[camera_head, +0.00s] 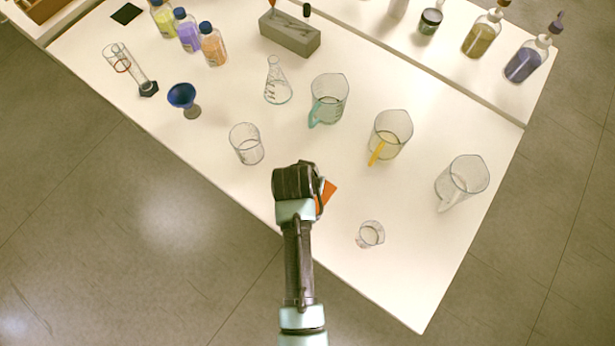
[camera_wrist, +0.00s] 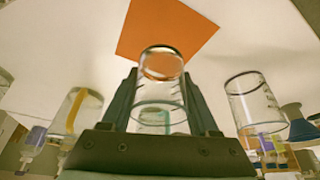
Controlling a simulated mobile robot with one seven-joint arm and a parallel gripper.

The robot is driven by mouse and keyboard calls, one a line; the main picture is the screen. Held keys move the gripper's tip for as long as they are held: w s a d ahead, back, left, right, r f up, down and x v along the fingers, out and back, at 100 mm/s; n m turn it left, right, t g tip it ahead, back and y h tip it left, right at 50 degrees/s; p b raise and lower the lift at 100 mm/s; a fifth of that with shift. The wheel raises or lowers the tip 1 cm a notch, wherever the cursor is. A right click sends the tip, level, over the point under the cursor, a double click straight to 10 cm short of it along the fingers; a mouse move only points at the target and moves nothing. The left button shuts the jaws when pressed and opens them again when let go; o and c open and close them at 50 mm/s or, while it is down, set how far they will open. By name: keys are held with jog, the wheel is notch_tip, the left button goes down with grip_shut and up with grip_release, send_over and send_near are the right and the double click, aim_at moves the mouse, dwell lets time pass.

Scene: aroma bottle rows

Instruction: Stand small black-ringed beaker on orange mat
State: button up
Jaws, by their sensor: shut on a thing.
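My gripper (camera_wrist: 161,82) is shut on a small clear glass beaker (camera_wrist: 159,92), which stands between its two fingers in the wrist view. A dark ring runs around the beaker's end near the mat. The orange mat (camera_wrist: 165,25) lies on the table just beyond the beaker, and the ringed end overlaps the mat's near edge in this view. I cannot tell the gap between them. In the head view my gripper (camera_head: 300,180) hides the beaker and most of the mat; an orange corner (camera_head: 328,192) shows at its right.
A small clear beaker (camera_head: 371,234) stands right of my arm, a larger beaker (camera_head: 246,144) to the left. Jugs with teal (camera_head: 329,99), yellow (camera_head: 390,133) and clear (camera_head: 462,182) handles, a flask (camera_head: 277,82) and a blue funnel (camera_head: 183,96) stand around. The table's front edge is close.

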jog(key=shift+f, duration=1.75)
jog(key=shift+f, duration=0.2)
jog(key=o, duration=1.4)
jog(key=shift+s, duration=0.1)
